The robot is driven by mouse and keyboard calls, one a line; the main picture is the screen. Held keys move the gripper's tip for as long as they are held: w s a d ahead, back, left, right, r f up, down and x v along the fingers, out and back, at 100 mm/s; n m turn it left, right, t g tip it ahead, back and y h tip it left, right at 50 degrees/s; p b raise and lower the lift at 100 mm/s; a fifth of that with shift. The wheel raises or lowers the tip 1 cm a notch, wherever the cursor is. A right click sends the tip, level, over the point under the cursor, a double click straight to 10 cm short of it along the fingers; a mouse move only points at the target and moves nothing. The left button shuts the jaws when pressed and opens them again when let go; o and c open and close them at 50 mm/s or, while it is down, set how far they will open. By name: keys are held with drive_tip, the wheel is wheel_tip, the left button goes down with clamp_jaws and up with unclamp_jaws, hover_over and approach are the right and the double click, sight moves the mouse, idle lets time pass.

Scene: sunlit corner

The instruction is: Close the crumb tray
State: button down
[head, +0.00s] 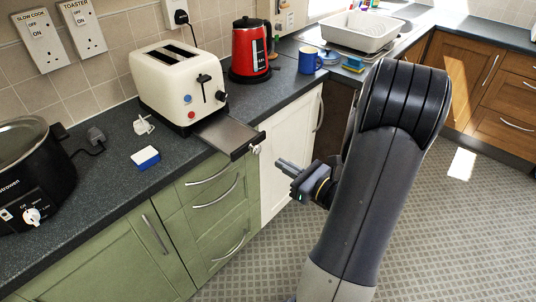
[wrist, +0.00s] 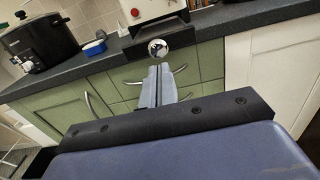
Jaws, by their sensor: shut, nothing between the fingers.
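The crumb tray (head: 228,133) is a flat metal tray pulled out from the base of the cream toaster (head: 180,85). It sticks out past the counter's front edge, with a round silver knob (head: 256,149) at its end. In the wrist view the knob (wrist: 158,48) is straight ahead, and the tray's dark front (wrist: 135,51) lies behind it. My gripper (head: 283,163) is shut and empty, in front of the knob and slightly below it, with a gap between them. In the wrist view the shut fingers (wrist: 160,70) point toward the knob. The toaster's inside is hidden.
A blue and white sponge (head: 145,158) and a white plug (head: 143,125) lie left of the toaster. A black slow cooker (head: 32,175) stands further left. A red kettle (head: 249,52) and a blue mug (head: 309,60) stand to the right. Green drawers (head: 215,195) are below the tray.

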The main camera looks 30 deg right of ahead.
sight(259, 150)
drive_tip(key=shift+p+x, duration=0.4)
drive_tip(key=shift+x, duration=2.7)
drive_tip(key=shift+f, duration=0.1)
